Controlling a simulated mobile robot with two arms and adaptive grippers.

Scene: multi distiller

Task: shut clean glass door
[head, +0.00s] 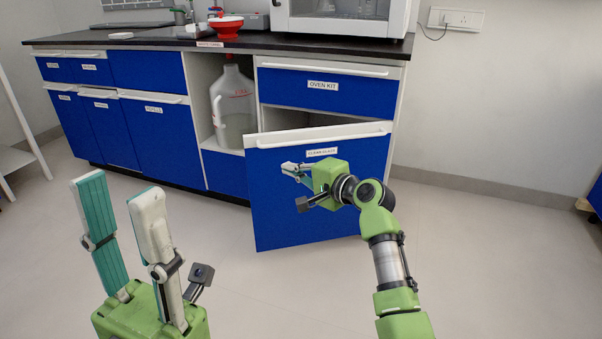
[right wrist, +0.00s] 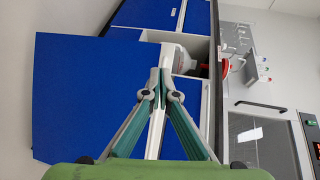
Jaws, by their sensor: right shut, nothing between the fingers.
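The clean glass door (head: 318,225) is a blue cabinet panel with a white top edge and a label. It stands ajar in the head view, its left side swung out from the cabinet, with a dark gap above its top edge. My right gripper (head: 288,168) is shut and empty in front of the door's upper left part, just below the label; I cannot tell whether it touches. In the right wrist view the closed fingertips (right wrist: 160,75) lie over the door's edge, with the blue door (right wrist: 85,95) filling the left. My left gripper (head: 118,186) is open and empty, away from the cabinet.
The oven kit drawer (head: 330,88) sits above the door. A large clear jug (head: 233,105) stands in the open bay to the left. A red funnel (head: 226,25) and a white appliance (head: 340,18) stand on the black countertop. Floor in front is clear.

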